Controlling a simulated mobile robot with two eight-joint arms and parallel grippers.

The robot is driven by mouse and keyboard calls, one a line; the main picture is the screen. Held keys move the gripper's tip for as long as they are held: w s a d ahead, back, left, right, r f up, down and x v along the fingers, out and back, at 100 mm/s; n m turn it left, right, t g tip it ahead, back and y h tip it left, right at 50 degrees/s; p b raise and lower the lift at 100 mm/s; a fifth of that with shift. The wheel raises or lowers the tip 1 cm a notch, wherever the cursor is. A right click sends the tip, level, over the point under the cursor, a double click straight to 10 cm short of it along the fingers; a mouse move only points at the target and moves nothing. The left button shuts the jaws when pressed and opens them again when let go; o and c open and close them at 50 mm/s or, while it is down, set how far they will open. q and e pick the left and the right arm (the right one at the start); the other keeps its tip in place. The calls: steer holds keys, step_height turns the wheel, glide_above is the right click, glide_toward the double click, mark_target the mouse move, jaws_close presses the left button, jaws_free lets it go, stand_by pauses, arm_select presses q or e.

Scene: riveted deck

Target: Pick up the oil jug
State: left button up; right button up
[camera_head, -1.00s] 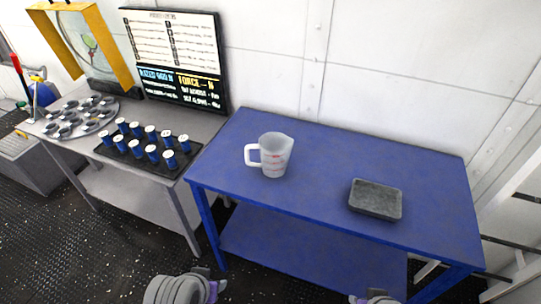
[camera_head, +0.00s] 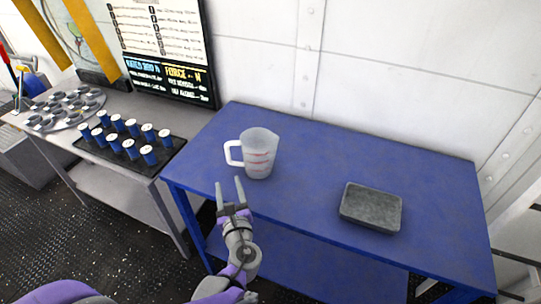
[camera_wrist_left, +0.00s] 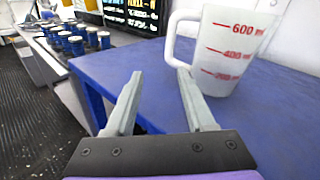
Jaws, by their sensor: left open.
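The oil jug (camera_head: 260,154) is a translucent white measuring jug with red markings and a handle on its left side. It stands upright on the blue table (camera_head: 330,165), towards the left end. My left gripper (camera_head: 230,188) is open and empty at the table's front edge, just short of the jug and a little left of it. In the left wrist view the jug (camera_wrist_left: 232,45) stands beyond the right fingertip, its handle partly above the gap between the fingers (camera_wrist_left: 157,80). I cannot tell whether that fingertip touches it. My right gripper is not in view.
A grey tray (camera_head: 371,220) lies right of the jug on the blue table. On the grey table to the left, several blue cans (camera_head: 130,155) stand on a black tray, beside a round plate (camera_head: 43,124) of metal parts. A sign board (camera_head: 165,70) stands behind.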

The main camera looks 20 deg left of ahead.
mark_target(229, 160)
arm_select(q)
steer(key=shift+w+d+m+t, duration=0.6)
steer(key=shift+w+d+m, duration=0.15)
steer(key=shift+m, duration=0.45)
steer(key=x, duration=1)
steer(key=shift+w+a+r, duration=0.1)
steer(key=shift+a, duration=0.35)
jaws_close()
